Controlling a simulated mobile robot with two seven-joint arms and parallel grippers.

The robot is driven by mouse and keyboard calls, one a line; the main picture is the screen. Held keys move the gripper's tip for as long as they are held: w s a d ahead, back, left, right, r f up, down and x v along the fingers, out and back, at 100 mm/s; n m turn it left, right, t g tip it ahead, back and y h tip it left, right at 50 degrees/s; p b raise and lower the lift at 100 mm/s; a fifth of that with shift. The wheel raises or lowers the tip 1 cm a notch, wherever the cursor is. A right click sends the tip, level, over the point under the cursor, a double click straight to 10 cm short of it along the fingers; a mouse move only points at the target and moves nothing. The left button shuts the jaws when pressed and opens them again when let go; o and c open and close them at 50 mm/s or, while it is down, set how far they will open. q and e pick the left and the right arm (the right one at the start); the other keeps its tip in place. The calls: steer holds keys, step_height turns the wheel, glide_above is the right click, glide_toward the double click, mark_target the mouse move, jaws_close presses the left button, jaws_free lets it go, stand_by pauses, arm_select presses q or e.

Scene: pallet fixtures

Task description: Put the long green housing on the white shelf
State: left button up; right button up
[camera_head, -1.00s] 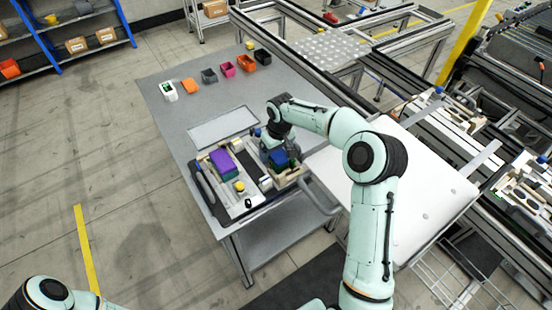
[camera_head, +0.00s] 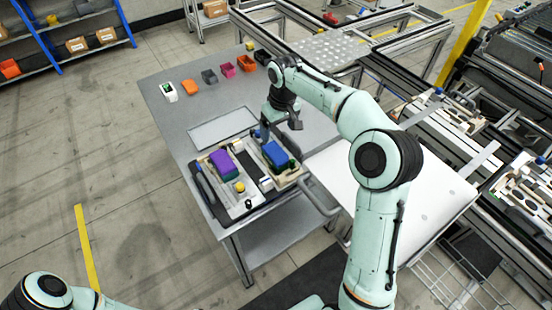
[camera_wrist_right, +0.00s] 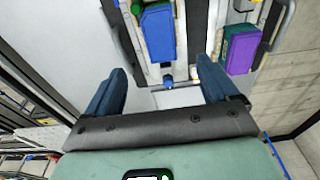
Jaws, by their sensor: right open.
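I cannot pick out a separate long green housing. A purple block with green along its lower side (camera_head: 222,164) sits in the left part of a pallet fixture, and it also shows in the right wrist view (camera_wrist_right: 240,50). A blue block (camera_head: 276,154) sits in the right part and shows in the right wrist view (camera_wrist_right: 158,34).
The fixture stands on a grey table (camera_head: 170,125). A flat light plate (camera_head: 222,128) lies behind it. My right arm spans the white surface.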

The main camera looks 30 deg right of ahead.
mark_target(278, 156)
steer(key=shift+g, duration=0.7)
step_height(278, 156, down, 8)
steer(key=shift+w+f+b, duration=0.1)
steer(key=shift+b, duration=0.5)
steer(key=shift+w+f, duration=0.1)
steer(key=shift+f, duration=0.35)
arm_select(q)
steer(key=shift+s+f, duration=1.1)
steer(key=shift+s, duration=0.15)
arm_select(e)
steer(key=shift+s+f, duration=0.2)
steer(key=shift+f, duration=2.25)
